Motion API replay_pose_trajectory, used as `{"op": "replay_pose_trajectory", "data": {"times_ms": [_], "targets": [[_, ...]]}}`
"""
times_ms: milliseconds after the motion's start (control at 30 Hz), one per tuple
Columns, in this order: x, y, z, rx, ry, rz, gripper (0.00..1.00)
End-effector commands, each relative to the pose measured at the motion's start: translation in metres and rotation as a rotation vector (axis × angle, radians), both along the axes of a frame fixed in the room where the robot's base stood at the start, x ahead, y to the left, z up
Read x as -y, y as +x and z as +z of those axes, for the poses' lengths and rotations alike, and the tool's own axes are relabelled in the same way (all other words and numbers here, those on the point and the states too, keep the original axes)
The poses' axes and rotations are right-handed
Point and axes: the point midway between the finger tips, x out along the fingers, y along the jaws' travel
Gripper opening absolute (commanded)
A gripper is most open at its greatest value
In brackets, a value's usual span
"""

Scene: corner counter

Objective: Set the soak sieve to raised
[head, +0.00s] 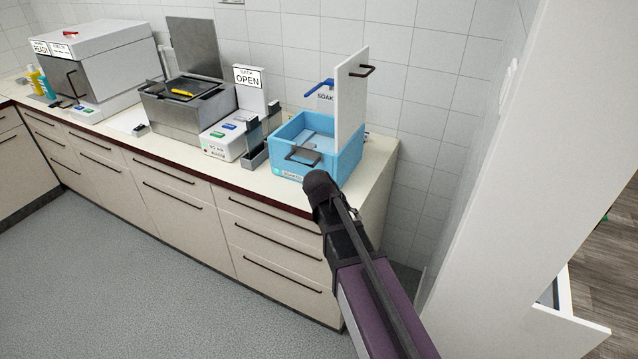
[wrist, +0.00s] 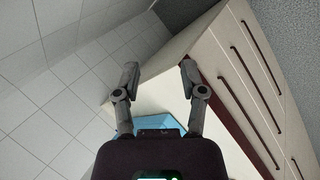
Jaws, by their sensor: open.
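The blue soak box (head: 343,163) stands near the right end of the counter. Its white lid (head: 351,100) stands upright, with a dark handle at the top. Inside lies a pale blue panel, likely the sieve (head: 322,142), low in the box. A dark loop handle (head: 302,156) shows at the box's front. In the wrist view, part of the blue box (wrist: 169,123) shows behind my gripper's body. My gripper (wrist: 159,67) is open and empty, its fingers wide apart. In the head view, my dark wrist is in front of the box; the fingers cannot be made out.
A blue lever (head: 320,87) with a SOAK label is on the wall behind the box. Left of it stand a white control unit (head: 222,145), an OPEN sign (head: 247,77), and a steel basin (head: 185,107) with a raised lid. A white panel (head: 540,150) rises at right.

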Motion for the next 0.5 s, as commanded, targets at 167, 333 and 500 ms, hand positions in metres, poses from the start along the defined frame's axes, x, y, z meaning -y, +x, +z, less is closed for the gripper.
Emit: {"op": "replay_pose_trajectory", "data": {"times_ms": [167, 333, 500], "targets": [[-0.029, 0.037, 0.001, 0.034, -0.132, 0.073, 0.54], [-0.073, 0.078, 0.011, 0.092, -0.307, 0.163, 0.54], [-0.129, 0.114, 0.027, 0.165, -0.488, 0.256, 0.54]]}}
